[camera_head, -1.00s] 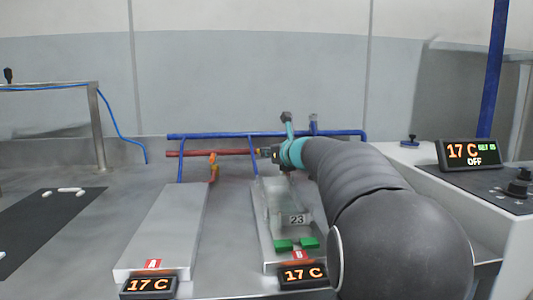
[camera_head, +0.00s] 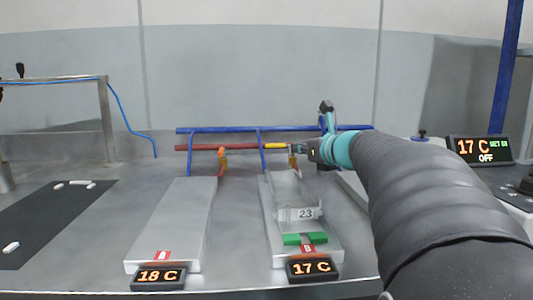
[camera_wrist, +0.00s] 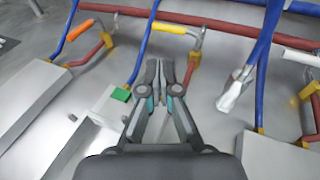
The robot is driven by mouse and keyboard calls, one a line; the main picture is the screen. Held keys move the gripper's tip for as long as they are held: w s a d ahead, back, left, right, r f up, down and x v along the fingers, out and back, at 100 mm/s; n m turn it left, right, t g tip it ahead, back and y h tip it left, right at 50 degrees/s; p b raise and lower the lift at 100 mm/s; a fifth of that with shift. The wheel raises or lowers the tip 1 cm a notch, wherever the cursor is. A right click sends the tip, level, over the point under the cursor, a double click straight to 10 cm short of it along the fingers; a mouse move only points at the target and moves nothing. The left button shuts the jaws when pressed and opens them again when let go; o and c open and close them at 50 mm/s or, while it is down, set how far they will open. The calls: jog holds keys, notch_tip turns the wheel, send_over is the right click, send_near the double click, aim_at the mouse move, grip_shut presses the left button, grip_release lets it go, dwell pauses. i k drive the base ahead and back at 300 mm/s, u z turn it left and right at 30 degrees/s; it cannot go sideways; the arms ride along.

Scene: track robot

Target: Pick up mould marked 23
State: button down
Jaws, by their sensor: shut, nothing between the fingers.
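The mould marked 23 (camera_head: 300,200), a clear-grey block with a number tag on its front, sits on the right-hand metal plate (camera_head: 330,252), behind green blocks (camera_head: 305,238). My gripper (camera_head: 298,150) is beyond and above the mould, level with the pipes, apart from it and empty. In the wrist view my gripper (camera_wrist: 165,66) has its fingers together with nothing between them. A green block (camera_wrist: 121,94) shows left of the fingers there; I cannot make out the mould's tag in that view.
A yellow valve handle (camera_head: 275,145) lies along the red pipe (camera_head: 215,148), close to my gripper. Blue pipes (camera_head: 220,130) run behind. The left plate (camera_head: 175,225) is empty. A black mat (camera_head: 40,225) with small white pieces lies at left. Temperature displays (camera_head: 158,278) stand in front.

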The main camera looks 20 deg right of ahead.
aim_at(298, 212)
jog(key=k, duration=1)
